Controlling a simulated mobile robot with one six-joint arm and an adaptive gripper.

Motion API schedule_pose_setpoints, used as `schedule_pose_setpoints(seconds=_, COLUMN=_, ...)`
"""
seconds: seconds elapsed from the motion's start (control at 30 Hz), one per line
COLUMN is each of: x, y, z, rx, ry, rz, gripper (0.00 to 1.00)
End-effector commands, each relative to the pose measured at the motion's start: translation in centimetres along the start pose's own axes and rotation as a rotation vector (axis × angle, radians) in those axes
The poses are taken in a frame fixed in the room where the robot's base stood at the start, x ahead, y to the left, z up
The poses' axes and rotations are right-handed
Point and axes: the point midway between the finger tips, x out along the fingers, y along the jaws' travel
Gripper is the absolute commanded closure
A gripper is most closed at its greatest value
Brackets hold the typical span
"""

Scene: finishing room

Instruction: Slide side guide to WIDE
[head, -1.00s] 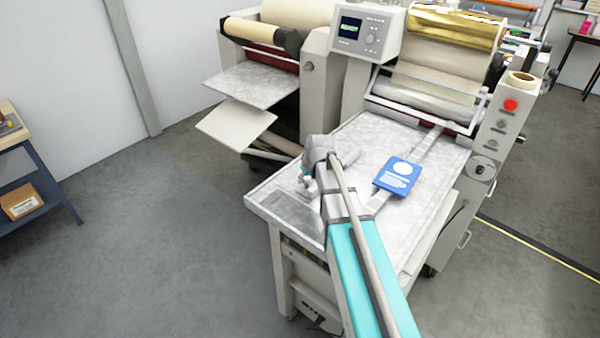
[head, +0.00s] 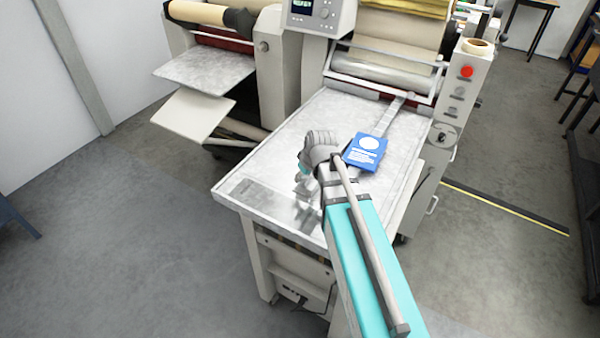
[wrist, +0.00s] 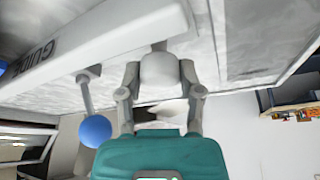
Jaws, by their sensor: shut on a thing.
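In the wrist view the side guide (wrist: 100,42) is a pale bar lettered "GUIDE", running from the left to the top right. A rounded pale knob (wrist: 160,64) on a short stem sits beside it. My gripper (wrist: 159,74) has one finger on each side of this knob and is shut on it. A blue ball (wrist: 95,131) on a grey rod hangs to the left of the fingers. In the head view my gripper (head: 304,196) is low over the front of the metal table (head: 300,130), partly hidden by my arm. The guide cannot be made out clearly there, and no WIDE mark is readable.
A blue booklet (head: 366,150) lies on the table just right of my wrist, over a metal strip (head: 390,118). Behind are the machine's roller (head: 385,68) and control box (head: 322,12). A red button (head: 466,72) is on the right side panel. Floor is clear at left.

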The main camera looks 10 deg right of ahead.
Motion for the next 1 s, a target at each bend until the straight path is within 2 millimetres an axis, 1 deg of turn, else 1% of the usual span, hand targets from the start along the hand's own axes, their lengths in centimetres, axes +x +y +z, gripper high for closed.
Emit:
schedule_pose_setpoints(seconds=0.37, x=0.11, y=-0.55, z=-0.36, rx=-0.014, ry=0.002, rz=0.000, gripper=1.00)
schedule_pose_setpoints(seconds=0.4, x=0.12, y=-0.58, z=-0.39, rx=-0.015, ry=0.003, rz=0.000, gripper=0.47)
schedule_pose_setpoints(seconds=0.47, x=0.13, y=-0.62, z=-0.42, rx=-0.016, ry=0.003, rz=0.000, gripper=0.36)
schedule_pose_setpoints(seconds=0.5, x=0.13, y=-0.65, z=-0.43, rx=-0.016, ry=0.003, rz=0.000, gripper=0.28)
schedule_pose_setpoints(seconds=0.57, x=0.13, y=-0.69, z=-0.43, rx=-0.016, ry=0.003, rz=-0.001, gripper=0.18)
schedule_pose_setpoints(seconds=1.0, x=0.14, y=-0.79, z=-0.44, rx=-0.016, ry=0.003, rz=-0.003, gripper=0.18)
